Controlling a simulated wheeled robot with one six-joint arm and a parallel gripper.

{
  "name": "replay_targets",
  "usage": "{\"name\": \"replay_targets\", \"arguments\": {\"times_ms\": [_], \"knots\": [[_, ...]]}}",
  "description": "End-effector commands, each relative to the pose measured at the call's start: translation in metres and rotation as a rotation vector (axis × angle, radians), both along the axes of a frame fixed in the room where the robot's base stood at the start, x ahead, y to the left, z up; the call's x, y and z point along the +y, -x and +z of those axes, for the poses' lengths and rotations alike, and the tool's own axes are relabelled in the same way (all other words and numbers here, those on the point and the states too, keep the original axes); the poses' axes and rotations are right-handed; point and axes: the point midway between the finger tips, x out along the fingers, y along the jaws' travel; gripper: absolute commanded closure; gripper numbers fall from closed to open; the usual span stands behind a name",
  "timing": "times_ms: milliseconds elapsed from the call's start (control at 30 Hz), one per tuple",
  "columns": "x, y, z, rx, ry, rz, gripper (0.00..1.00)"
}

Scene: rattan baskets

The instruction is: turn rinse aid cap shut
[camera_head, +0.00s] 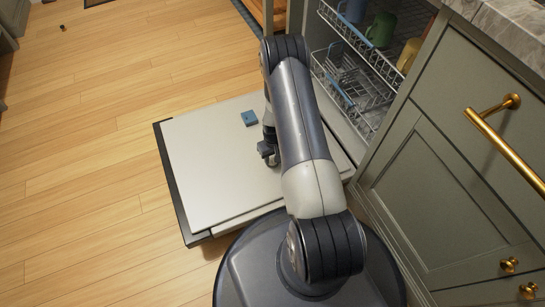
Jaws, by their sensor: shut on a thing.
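The open dishwasher door (205,165) lies flat, its pale inner face up. A small blue piece (250,118) sits on that face, left of my arm. My gripper (269,158) points down at the door's inner face, a little nearer to me than the blue piece and apart from it. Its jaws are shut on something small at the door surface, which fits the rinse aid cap. The cap itself is hidden by the gripper and arm, so its turn angle does not show.
The dishwasher's wire racks (352,88) stand at the upper right, with a green mug (381,30) and other cups in the upper one. Grey-green cabinets (440,200) with brass handles (507,150) close off the right. Wooden floor (80,150) is open to the left.

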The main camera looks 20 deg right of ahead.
Motion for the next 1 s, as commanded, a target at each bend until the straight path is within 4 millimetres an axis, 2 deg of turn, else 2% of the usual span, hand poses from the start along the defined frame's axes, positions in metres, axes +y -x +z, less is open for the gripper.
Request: {"name": "replay_targets", "arguments": {"times_ms": [267, 1000], "knots": [[0.0, 0.0001, -0.0027, -0.005, -0.001, 0.18, 0.88], [0.0001, -0.0001, -0.0021, -0.031, 0.0, 0.878, 0.88]]}}
